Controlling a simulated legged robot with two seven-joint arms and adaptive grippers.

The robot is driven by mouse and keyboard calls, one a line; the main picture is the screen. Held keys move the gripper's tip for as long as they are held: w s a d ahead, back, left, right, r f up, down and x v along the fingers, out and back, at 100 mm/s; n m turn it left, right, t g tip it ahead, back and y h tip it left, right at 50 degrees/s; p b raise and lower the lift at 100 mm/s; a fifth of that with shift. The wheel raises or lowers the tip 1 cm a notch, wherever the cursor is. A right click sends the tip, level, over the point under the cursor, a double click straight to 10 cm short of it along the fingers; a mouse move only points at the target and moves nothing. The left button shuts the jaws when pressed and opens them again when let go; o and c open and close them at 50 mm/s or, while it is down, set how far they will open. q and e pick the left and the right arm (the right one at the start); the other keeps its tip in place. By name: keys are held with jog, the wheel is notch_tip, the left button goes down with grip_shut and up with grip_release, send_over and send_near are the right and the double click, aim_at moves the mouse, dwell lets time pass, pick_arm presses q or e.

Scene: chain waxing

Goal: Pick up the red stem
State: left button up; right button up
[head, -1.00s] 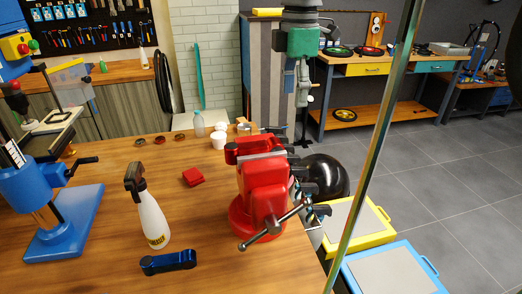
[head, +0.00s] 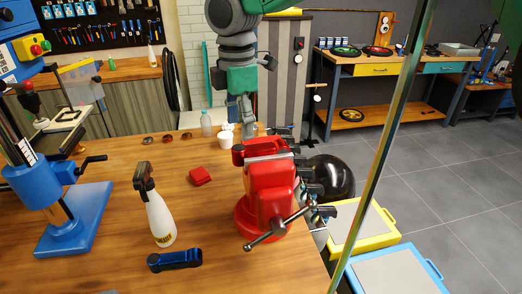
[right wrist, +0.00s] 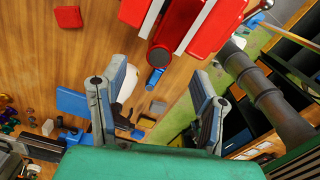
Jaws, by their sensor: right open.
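A red stem-like piece (head: 246,151) with dark ends lies along the top of the red vise (head: 268,190); I cannot tell where it ends and the jaw begins. My right gripper (head: 243,131) hangs fingers down just behind and left of the vise top, apart from it as far as I can tell. In the right wrist view my right gripper (right wrist: 158,85) is open, its two fingers apart with nothing clearly between them. The red vise (right wrist: 192,22) shows at the top of that view. My left gripper is not in view.
A spray bottle (head: 159,217), a blue stem (head: 174,260) and a small red block (head: 201,175) lie or stand left of the vise on the wooden bench (head: 120,240). A clear bottle (head: 206,124) and white cups (head: 225,136) stand near the gripper. A blue stand (head: 70,215) is at left.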

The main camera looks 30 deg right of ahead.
aim_at(241, 147)
jog(key=shift+f, duration=0.3)
jog(key=f, duration=0.4)
jog(key=shift+s+a+f+p, duration=0.1)
jog(key=shift+a+f+p, duration=0.1)
jog(key=shift+a+p, duration=0.15)
jog(key=shift+f, duration=0.4)
jog(key=shift+d, duration=0.3)
grip_shut()
